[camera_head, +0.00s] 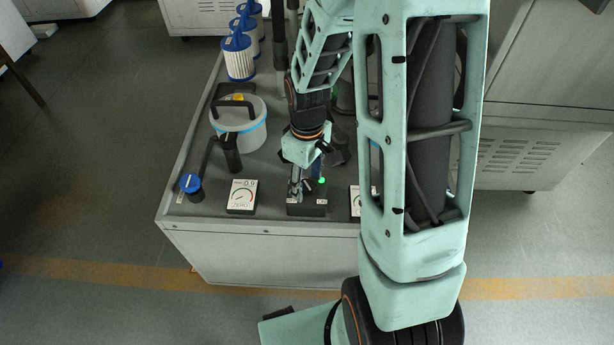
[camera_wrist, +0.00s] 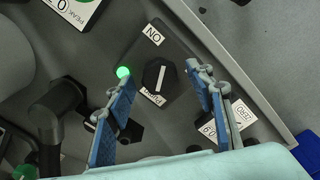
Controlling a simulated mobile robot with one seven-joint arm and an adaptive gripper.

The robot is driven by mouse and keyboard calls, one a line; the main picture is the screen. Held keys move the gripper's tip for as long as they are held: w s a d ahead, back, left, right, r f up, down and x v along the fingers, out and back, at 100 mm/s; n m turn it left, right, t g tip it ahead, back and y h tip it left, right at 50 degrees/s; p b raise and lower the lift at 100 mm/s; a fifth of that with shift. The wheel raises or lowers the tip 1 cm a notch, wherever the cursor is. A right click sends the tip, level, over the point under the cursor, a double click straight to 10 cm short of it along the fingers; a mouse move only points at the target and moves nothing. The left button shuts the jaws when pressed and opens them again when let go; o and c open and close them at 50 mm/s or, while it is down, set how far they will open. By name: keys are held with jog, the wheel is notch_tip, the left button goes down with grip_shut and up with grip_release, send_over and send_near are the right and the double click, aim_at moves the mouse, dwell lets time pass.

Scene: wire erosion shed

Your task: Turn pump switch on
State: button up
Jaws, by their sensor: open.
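The pump switch is a black faceted knob (camera_wrist: 158,77) with a white line on a dark plate, between the labels "ON" (camera_wrist: 153,35) and "PUMP" (camera_wrist: 152,97). The line runs roughly between these labels. A green lamp (camera_wrist: 123,72) glows beside the knob and also shows in the head view (camera_head: 322,180). The dark switch box (camera_head: 306,209) is at the cabinet's front edge. My gripper (camera_wrist: 166,80) is open, its blue-padded fingers on either side of the knob with visible gaps. In the head view my gripper (camera_head: 300,187) hides most of the knob.
A gauge card (camera_head: 242,196) stands left of the switch box, and another (camera_head: 355,200) right of it, partly behind my arm. A blue-capped valve (camera_head: 192,184), a lidded tub (camera_head: 238,118) and blue-white filters (camera_head: 238,58) stand on the cabinet top (camera_head: 185,150).

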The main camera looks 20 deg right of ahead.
aim_at(307, 184)
notch_tip(307, 184, up, 12)
dwell(0.5)
dwell(0.4)
